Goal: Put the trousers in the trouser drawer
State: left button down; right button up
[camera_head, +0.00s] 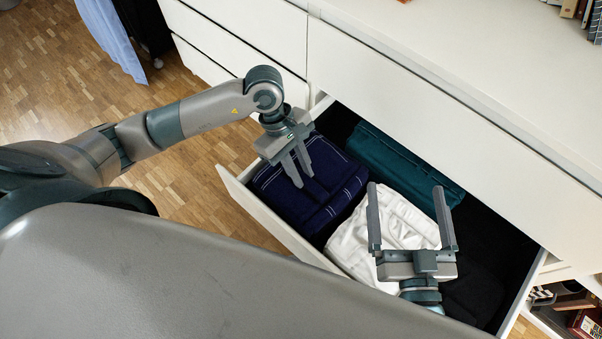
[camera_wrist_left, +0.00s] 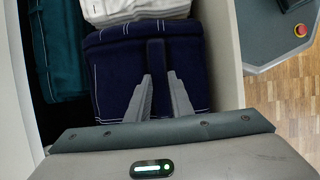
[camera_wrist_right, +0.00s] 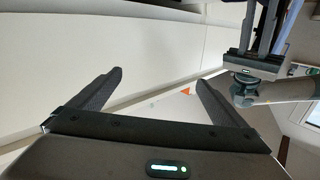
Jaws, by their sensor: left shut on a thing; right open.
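The trouser drawer (camera_head: 275,218) is pulled out and holds several folded garments. Folded navy trousers (camera_head: 275,190) with pale stitching lie at its left end; they also show in the left wrist view (camera_wrist_left: 112,70). My left gripper (camera_head: 303,179) is shut on the navy trousers, its fingers pointing down at them; the exact grip is hard to see. It also shows in the left wrist view (camera_wrist_left: 160,76). My right gripper (camera_head: 410,212) is open and empty above the folded white trousers (camera_head: 348,248), which it partly hides. Its fingers show wide apart in the right wrist view (camera_wrist_right: 160,80).
A folded teal garment (camera_head: 400,160) lies at the drawer's back, and dark folded cloth (camera_head: 475,290) at its right. The white dresser top (camera_head: 480,60) overhangs behind. Blue cloth (camera_head: 108,35) hangs at upper left. Wooden floor (camera_head: 55,80) is clear there.

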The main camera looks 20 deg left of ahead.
pick_arm(q)
jog(key=shift+f, duration=0.95)
pick_arm(e)
jog(key=shift+s+a+r+t, duration=0.15)
jog(key=shift+r+t, duration=0.15)
jog(key=shift+r, duration=0.3)
pick_arm(q)
jog(key=shift+f, duration=0.1)
pick_arm(e)
jog(key=shift+r, duration=0.2)
pick_arm(q)
jog(key=c, duration=1.6)
grip_release()
jog(key=shift+o, duration=0.2)
jog(key=p+v, duration=0.1)
jog(key=v, duration=1.1)
pick_arm(e)
jog(key=f+g, duration=0.2)
jog(key=f, duration=0.1)
jog(key=d+f, duration=0.1)
jog(key=f, duration=0.1)
jog(key=shift+g+h, duration=0.4)
pick_arm(q)
jog(key=shift+d, duration=0.1)
